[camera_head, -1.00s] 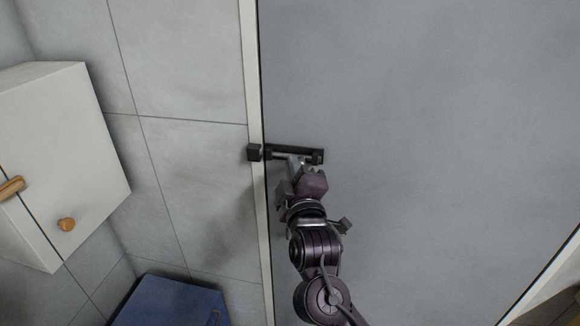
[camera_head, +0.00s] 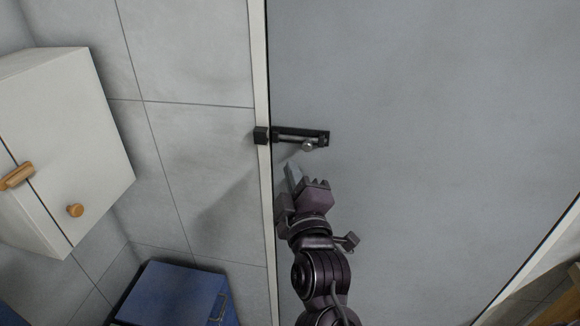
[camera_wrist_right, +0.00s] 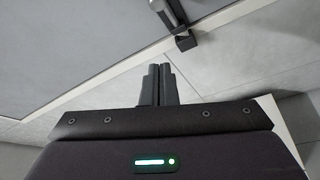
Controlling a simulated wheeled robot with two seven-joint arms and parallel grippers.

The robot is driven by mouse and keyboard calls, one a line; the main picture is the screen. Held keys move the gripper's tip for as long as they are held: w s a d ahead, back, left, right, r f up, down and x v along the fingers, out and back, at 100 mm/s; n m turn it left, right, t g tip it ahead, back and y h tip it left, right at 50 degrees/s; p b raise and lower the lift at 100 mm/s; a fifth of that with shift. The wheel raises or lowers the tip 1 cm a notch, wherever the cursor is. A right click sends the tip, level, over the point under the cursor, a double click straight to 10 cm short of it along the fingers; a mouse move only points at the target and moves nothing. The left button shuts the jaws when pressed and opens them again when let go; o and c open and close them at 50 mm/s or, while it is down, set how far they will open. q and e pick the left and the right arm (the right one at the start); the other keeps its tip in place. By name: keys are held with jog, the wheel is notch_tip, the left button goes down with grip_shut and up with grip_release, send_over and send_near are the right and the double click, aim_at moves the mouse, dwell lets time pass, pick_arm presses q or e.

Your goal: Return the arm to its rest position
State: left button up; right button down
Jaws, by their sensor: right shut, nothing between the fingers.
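My right arm comes up from the bottom middle of the head view. Its gripper (camera_head: 293,178) is shut and empty, just below a dark sliding bolt latch (camera_head: 298,136) on the grey door (camera_head: 430,130), and apart from it. The latch has a round metal knob (camera_head: 308,146) near its right end. In the right wrist view the two fingers (camera_wrist_right: 157,72) lie close together, with the dark latch catch (camera_wrist_right: 185,43) beyond them. My left gripper is not in view.
A white cabinet (camera_head: 85,125) with wooden knobs hangs at the left. A blue box (camera_head: 172,292) stands below it. The white door frame (camera_head: 262,200) runs beside tiled wall. The door surface to the right is clear.

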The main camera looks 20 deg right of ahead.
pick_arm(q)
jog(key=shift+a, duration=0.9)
